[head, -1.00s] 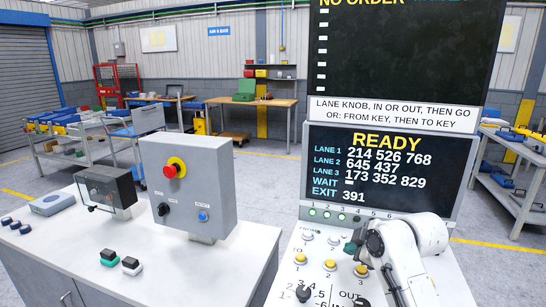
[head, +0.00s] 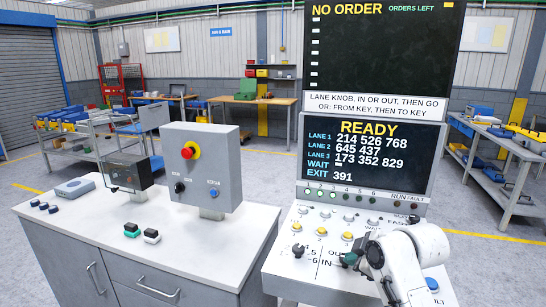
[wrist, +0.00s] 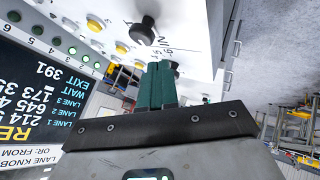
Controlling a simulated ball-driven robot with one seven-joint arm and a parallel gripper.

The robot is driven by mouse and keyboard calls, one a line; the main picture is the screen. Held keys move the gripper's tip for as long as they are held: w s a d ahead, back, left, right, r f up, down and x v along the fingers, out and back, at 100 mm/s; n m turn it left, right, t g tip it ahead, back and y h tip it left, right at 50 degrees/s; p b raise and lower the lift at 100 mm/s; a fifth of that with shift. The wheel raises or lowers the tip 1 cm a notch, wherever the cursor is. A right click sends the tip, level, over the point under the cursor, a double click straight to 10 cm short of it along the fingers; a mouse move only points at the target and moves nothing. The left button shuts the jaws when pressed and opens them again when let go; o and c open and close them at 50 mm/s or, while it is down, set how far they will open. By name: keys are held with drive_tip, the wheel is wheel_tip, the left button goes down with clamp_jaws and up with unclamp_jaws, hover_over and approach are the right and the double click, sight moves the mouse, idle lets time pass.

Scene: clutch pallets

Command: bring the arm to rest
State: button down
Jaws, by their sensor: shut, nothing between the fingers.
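My gripper (head: 350,256) is at the end of my white arm, in front of the sloped control panel (head: 283,264) in the head view. Its dark green fingers are together and empty. I cannot tell exactly how far the fingertips are from the panel. The knob (head: 298,250) shows left of the gripper in the head view, below yellow buttons (head: 322,231). My arm hides the panel's lower right part.
The screen (head: 370,160) above the panel reads READY; the upper board (head: 385,55) reads NO ORDER. A grey bench (head: 145,225) with a red stop button box (head: 203,165) stands left. Shelves (head: 500,170) stand right.

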drive_tip(key=s+f+m+g+h, duration=0.1)
drive_tip(key=s+f+m+g, duration=0.4)
drive_tip(key=s+f, duration=1.3)
drive_tip(key=s+d+f+m+h, duration=0.1)
drive_tip(key=s+d+m, duration=0.1)
drive_tip(key=s, duration=0.7)
drive_tip(key=s+d+f+m+g+h, duration=0.1)
drive_tip(key=s+d+m, duration=0.2)
drive_tip(key=s, duration=0.7)
drive_tip(key=s+d+f+m+g, duration=0.1)
drive_tip(key=s+d+m, duration=0.2)
drive_tip(key=s, duration=0.7)
drive_tip(key=shift+m+h, duration=0.4)
drive_tip(key=shift+m, duration=0.1)
